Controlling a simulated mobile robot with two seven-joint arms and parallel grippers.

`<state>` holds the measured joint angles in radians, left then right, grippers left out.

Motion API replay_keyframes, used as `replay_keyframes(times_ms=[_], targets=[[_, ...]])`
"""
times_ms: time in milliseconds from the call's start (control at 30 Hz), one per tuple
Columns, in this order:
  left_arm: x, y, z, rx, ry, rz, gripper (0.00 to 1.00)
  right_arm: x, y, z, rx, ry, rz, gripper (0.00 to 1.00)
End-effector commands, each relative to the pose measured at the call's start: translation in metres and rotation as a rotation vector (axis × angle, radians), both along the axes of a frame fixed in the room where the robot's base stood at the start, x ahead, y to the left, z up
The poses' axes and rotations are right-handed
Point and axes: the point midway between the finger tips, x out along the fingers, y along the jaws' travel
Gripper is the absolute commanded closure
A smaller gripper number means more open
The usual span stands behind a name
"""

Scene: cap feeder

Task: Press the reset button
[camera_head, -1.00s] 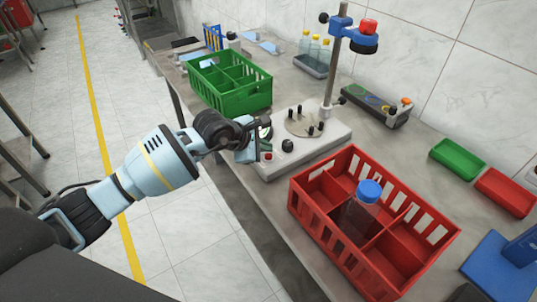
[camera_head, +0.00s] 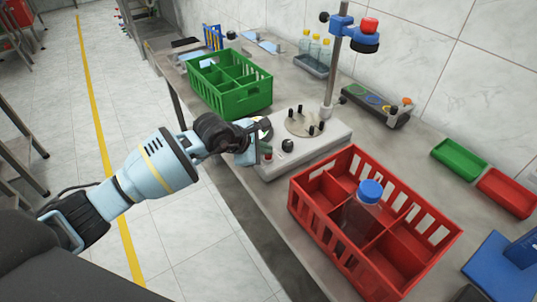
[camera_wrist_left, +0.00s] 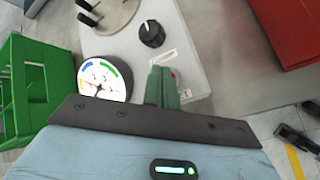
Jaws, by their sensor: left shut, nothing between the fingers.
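The grey-white feeder base (camera_head: 318,155) stands on the bench with a black knob (camera_head: 287,145) on its front edge. A small red button (camera_head: 268,158) sits at its near left corner. My left gripper (camera_head: 265,149) is shut and empty, right at that corner. Only a bit of red (camera_wrist_left: 174,73) shows by the fingertips; the fingers hide the rest. I cannot tell whether they touch it.
A red divided crate (camera_head: 330,222) holding a blue-capped bottle (camera_head: 364,205) stands close to the right of the base. A green crate (camera_head: 232,98) stands behind my gripper. A post (camera_head: 333,75) with a blue head rises from the base.

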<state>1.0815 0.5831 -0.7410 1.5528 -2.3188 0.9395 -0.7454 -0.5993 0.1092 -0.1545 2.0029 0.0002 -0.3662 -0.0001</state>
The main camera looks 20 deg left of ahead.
Motion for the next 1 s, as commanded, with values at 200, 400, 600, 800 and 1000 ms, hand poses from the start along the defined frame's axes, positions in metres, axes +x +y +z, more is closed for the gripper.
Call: replay_keyframes(times_ms=[200, 400, 600, 800, 1000], targets=[[0.0, 0.0004, -0.0029, 0.001, 0.0, 0.001, 1.0, 0.0034, 0.0, -0.0008, -0.001, -0.005, 0.0, 0.38], [-0.0001, 0.0003, -0.0053, 0.001, 0.001, 0.0, 1.0, 0.0029, 0.0, -0.0019, 0.001, -0.004, 0.0, 0.38], [-0.0002, 0.0004, -0.0058, 0.002, 0.002, 0.001, 1.0, 0.0021, 0.0, -0.0023, 0.0, -0.002, 0.0, 0.38], [-0.0002, 0.0004, -0.0053, 0.002, 0.002, 0.001, 1.0, -0.0005, 0.0001, -0.0022, 0.0, 0.002, -0.001, 0.38], [0.0, 0.0006, 0.0031, 0.001, 0.0, 0.001, 1.0, 0.0008, 0.0, 0.003, 0.001, -0.003, 0.0, 0.38]])
